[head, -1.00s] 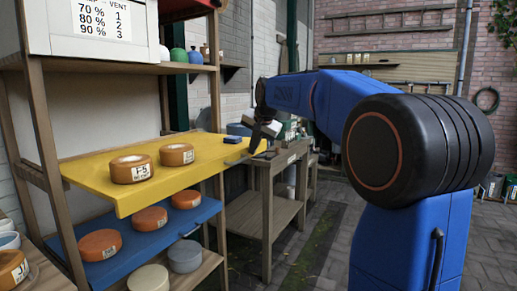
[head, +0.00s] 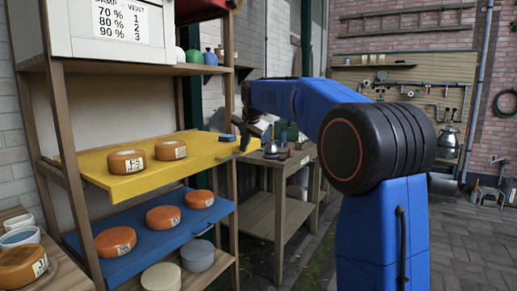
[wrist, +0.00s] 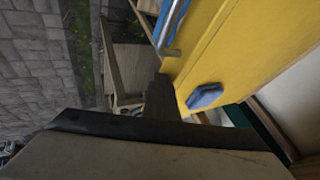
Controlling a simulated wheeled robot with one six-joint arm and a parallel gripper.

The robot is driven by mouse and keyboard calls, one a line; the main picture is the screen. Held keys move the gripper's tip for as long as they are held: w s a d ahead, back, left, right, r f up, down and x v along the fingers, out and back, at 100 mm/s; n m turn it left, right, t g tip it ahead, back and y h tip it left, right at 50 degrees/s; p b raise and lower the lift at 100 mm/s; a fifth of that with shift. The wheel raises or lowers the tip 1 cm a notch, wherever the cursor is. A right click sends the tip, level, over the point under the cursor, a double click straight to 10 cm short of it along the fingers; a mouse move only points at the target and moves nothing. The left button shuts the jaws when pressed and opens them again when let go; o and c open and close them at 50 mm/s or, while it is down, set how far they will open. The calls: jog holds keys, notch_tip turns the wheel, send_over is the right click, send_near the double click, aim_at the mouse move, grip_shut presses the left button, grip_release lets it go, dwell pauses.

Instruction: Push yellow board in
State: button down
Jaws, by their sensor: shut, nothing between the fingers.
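The yellow board (head: 130,184) lies on the middle level of the wooden shelf, its front edge a little out past the posts. Two orange cheese wheels, one labelled (head: 126,162) and one behind it (head: 170,151), sit on it, with a small blue block (head: 227,138) near its far right end. The block also shows in the wrist view (wrist: 205,96) on the yellow board (wrist: 215,45). My gripper (head: 243,146) is shut and empty at the far right end of the board. In the wrist view its dark fingers (wrist: 160,90) are close beside the board's edge; contact is unclear.
A blue board (head: 140,246) with three orange cheeses is below and sticks out, with a metal handle (head: 203,230). A wooden workbench (head: 288,165) stands behind my gripper. Open paving lies at right.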

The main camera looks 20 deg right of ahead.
aim_at(213, 141)
jog(key=w+a, duration=0.3)
jog(key=w, duration=0.1)
jog(key=w+a, duration=0.3)
jog(key=w, duration=0.1)
jog(key=w+a, duration=0.2)
jog(key=w, duration=0.2)
jog(key=shift+w+a, duration=0.1)
jog(key=shift+a, duration=0.3)
jog(key=shift+w+a, duration=0.35)
jog(key=shift+w, duration=0.1)
jog(key=shift+w+a, duration=0.1)
jog(key=shift+w, duration=0.05)
jog(key=shift+r, duration=0.15)
